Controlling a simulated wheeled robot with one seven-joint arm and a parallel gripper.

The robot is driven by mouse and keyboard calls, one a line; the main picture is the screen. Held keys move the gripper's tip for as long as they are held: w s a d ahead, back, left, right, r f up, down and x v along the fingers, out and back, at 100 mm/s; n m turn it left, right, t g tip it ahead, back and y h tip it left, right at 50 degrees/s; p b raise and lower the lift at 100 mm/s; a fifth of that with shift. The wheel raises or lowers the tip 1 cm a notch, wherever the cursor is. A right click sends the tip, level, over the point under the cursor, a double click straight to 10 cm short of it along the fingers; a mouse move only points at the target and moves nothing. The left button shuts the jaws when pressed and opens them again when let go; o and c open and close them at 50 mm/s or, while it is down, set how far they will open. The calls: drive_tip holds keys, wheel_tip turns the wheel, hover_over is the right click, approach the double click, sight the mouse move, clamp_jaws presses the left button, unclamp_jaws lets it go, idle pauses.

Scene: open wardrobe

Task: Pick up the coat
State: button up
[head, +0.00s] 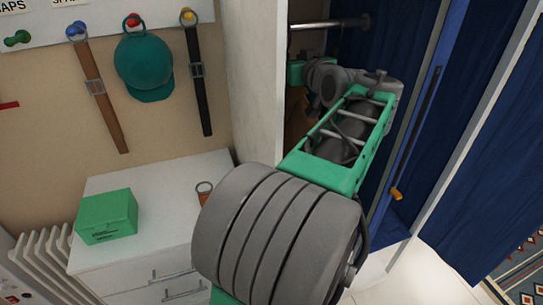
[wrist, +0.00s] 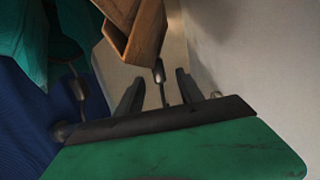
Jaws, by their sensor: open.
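My gripper (wrist: 158,82) is open, its two dark fingers spread in the wrist view. A thin metal rod or hook with a small knob stands between the fingers; I see no clear grip on it. A brown wooden piece (wrist: 135,30), perhaps part of a hanger, is just beyond the fingers. Teal cloth (wrist: 22,28) at the upper left may be the coat, but I cannot tell for sure. In the head view my arm reaches into the open wardrobe, and the fingertips are hidden there. No clear coat shows in the head view.
The wardrobe's pale side panel (head: 259,85) stands close left of my arm. A metal rail (head: 325,24) crosses its top. Blue panels (head: 490,110) are at the right. A white dresser (head: 150,190) with a green box (head: 107,216) stands left, below a hanging teal cap (head: 144,66) and belts.

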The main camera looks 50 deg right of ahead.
drive_tip(key=p+x, duration=0.3)
drive_tip(key=x, duration=0.4)
drive_tip(key=shift+w+d+r, duration=0.1)
drive_tip(key=shift+w+d, duration=0.05)
drive_tip(key=shift+d, duration=0.05)
drive_tip(key=shift+a, duration=0.1)
drive_tip(key=shift+c, duration=0.4)
clamp_jaws()
idle(0.5)
drive_tip(key=shift+r, duration=0.2)
